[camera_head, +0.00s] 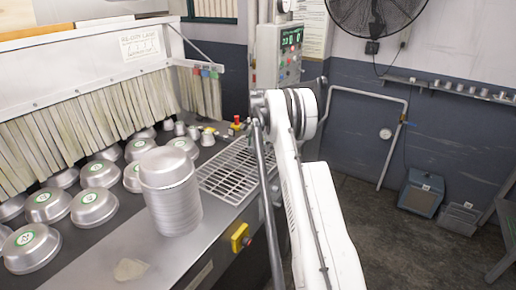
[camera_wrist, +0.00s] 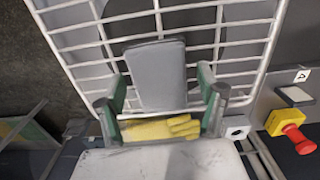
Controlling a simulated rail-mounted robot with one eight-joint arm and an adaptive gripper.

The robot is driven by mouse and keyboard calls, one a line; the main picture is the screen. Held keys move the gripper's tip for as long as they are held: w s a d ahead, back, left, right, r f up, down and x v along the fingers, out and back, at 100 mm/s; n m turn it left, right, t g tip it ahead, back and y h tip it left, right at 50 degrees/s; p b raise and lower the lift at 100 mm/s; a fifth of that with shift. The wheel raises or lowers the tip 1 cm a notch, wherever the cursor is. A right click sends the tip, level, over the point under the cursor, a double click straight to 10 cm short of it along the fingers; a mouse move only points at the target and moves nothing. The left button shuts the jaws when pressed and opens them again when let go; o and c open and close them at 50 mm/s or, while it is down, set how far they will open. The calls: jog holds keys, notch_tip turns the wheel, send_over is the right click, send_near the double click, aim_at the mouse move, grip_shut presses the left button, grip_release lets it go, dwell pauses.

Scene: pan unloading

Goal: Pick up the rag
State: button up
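In the head view my arm hides the gripper.
A tall stack of metal pans (camera_head: 172,200) stands between the rag and the white wire rack (camera_head: 232,172). Several upturned pans with green labels fill the counter's left. A red and yellow knob (camera_wrist: 290,130) sits beside the rack.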

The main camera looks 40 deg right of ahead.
aim_at(256, 145)
jog(key=c, duration=1.1)
jog(key=shift+r, duration=0.15)
jog(key=shift+r, duration=0.3)
jog(key=r, duration=0.2)
jog(key=a+r+b, duration=0.1)
jog(key=shift+w+r, duration=0.2)
jog(key=shift+r, duration=0.15)
jog(key=w+a+r+b, duration=0.2)
jog(key=a+r, duration=0.4)
jog(key=a, duration=0.4)
jog(key=shift+w+a+r, duration=0.15)
jog(key=shift+w+r, duration=0.1)
jog(key=shift+w, duration=0.05)
